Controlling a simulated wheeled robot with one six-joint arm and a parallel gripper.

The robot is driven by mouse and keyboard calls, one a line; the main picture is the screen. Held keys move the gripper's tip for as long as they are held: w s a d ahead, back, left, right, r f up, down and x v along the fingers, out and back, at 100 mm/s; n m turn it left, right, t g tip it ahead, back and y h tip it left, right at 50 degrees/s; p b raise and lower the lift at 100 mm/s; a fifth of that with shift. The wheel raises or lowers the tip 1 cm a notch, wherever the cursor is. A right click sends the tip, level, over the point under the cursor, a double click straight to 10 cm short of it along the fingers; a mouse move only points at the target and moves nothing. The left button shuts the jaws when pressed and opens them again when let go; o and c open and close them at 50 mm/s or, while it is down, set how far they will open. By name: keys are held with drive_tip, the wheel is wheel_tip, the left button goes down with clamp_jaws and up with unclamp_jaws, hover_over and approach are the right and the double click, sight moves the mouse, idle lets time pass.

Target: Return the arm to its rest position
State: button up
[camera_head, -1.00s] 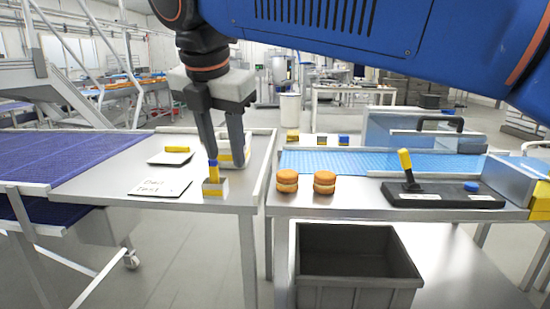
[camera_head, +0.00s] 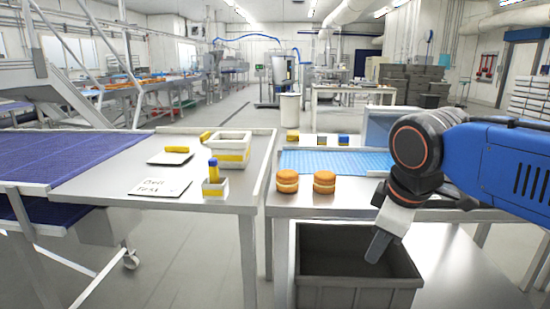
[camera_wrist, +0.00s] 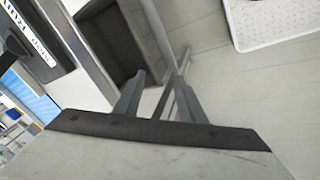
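My arm (camera_head: 500,165), blue with a dark wrist, reaches in from the right in the head view. My gripper (camera_head: 377,248) points down in front of the right table, over the right part of the grey bin. In the wrist view its two fingers (camera_wrist: 160,85) stand apart with nothing held between them. In the head view only one finger shows clearly.
The grey bin (camera_head: 312,285) stands below the right table's front edge. Two filled rounds (camera_head: 287,181) (camera_head: 324,181) sit on that table. The left table holds a white-and-yellow container (camera_head: 233,155), a small holder (camera_head: 215,188) and a card (camera_head: 160,187).

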drive_tip(key=s+d+f+m, duration=0.4)
drive_tip(key=f+m, duration=0.1)
drive_tip(key=f, duration=0.1)
drive_tip(key=s+d+f+m, duration=0.4)
drive_tip(key=f+m, duration=0.2)
drive_tip(key=f, duration=0.1)
drive_tip(key=shift+s+t, duration=0.15)
drive_tip(key=shift+t, duration=0.25)
